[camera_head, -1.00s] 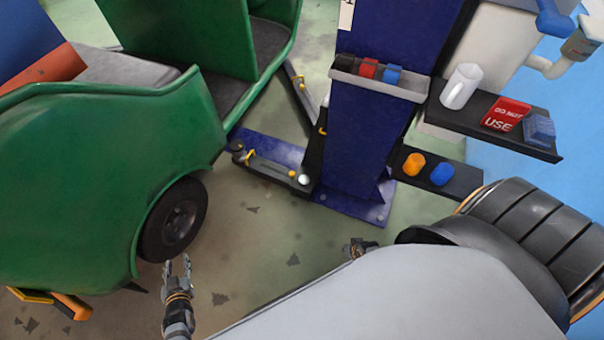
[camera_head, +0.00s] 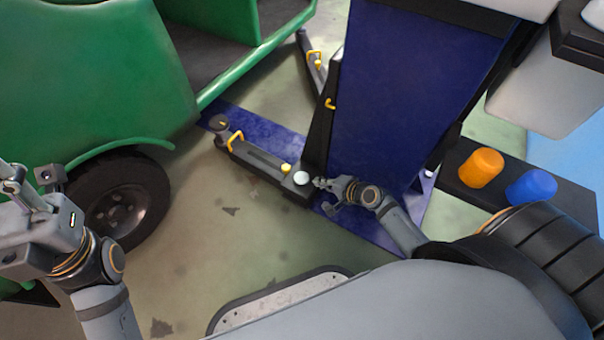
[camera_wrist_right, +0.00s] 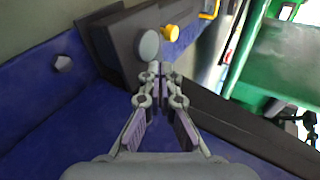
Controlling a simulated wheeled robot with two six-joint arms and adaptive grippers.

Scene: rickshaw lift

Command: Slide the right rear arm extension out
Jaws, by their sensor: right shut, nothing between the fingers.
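The near lift arm (camera_head: 262,160) is a dark bar running from the blue post's foot toward the green rickshaw. It carries a yellow handle (camera_head: 235,140), a yellow knob (camera_head: 286,168) and a pale round button (camera_head: 301,178). The button also shows in the right wrist view (camera_wrist_right: 149,45), beside the yellow knob (camera_wrist_right: 170,33). My right gripper (camera_head: 322,184) is shut and empty, its tips just beside the button; I cannot tell whether they touch. In the right wrist view the fingertips (camera_wrist_right: 154,72) meet. My left gripper (camera_head: 18,175) is at the left edge, its fingers unclear.
A second lift arm (camera_head: 312,65) with a yellow handle lies farther back. The blue post (camera_head: 405,90) stands right of the near arm. The rickshaw (camera_head: 90,75) and its wheel (camera_head: 125,205) fill the left. Orange and blue knobs (camera_head: 480,168) sit on a dark shelf at right.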

